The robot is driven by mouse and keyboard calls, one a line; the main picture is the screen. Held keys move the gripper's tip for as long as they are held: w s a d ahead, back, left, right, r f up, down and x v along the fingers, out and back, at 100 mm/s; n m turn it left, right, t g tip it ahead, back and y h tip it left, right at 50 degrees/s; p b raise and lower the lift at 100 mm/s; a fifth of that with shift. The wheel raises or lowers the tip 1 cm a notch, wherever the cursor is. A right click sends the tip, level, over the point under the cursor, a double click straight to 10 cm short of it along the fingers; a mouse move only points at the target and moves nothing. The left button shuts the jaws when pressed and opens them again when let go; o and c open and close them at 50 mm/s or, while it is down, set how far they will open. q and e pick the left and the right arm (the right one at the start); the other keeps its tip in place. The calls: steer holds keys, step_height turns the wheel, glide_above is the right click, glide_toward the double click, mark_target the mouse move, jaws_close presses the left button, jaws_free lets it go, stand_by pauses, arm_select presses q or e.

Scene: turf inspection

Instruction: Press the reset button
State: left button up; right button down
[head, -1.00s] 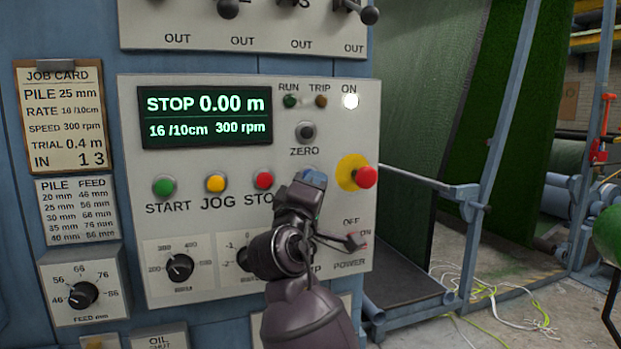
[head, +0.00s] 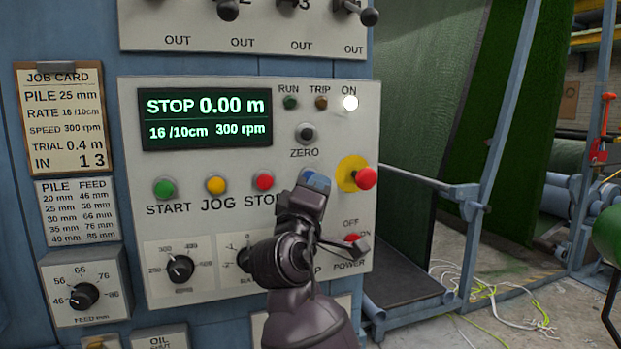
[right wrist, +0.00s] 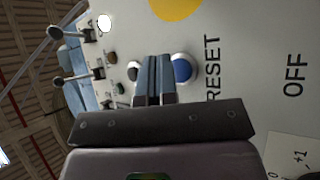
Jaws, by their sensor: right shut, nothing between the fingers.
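The reset button (right wrist: 183,70) is a round blue button in a pale ring, beside the printed word RESET in the right wrist view. My right gripper (right wrist: 153,75) is shut and empty, its two blue-grey fingers together and pointing at the panel just beside the button. In that view the fingers overlap the edge of the button's ring; I cannot tell whether they touch it. In the head view my right gripper (head: 315,184) is in front of the panel, right of the red stop button (head: 263,181), and covers the reset button's area. My left gripper is not in view.
A red mushroom button (head: 366,178) on a yellow disc sits close right of my gripper. The power switch (head: 352,240) is below it. The ZERO button (head: 305,133) is above. The display (head: 206,118) reads STOP 0.00 m. The ON lamp (head: 350,103) glows white.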

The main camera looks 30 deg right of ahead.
steer(key=shift+s+a+p, duration=0.15)
steer(key=shift+s+a, duration=0.05)
steer(key=shift+s, duration=0.6)
steer(key=shift+s+a+p, duration=0.2)
steer(key=shift+s, duration=0.65)
steer(key=shift+s+a+p, duration=0.15)
steer(key=shift+s+a, duration=0.05)
steer(key=shift+s, duration=0.6)
steer(key=shift+f, duration=0.1)
step_height(320, 180, down, 28)
steer(key=w+a+n+t+y, duration=0.2)
steer(key=n+t+y, duration=0.15)
steer(key=y, duration=0.85)
steer(key=s+a+f+m+g+y, duration=0.1)
steer(key=s+f+m+g+y, duration=0.1)
steer(key=s+f, duration=0.7)
steer(key=s+a+f+m+g+y, duration=0.1)
steer(key=s+f+m+g+y, duration=0.2)
steer(key=s+f, duration=0.7)
step_height(320, 180, down, 7)
steer(key=shift+s+r+m+y, duration=0.15)
steer(key=shift+s+m+y, duration=0.15)
steer(key=shift+m+y, duration=0.3)
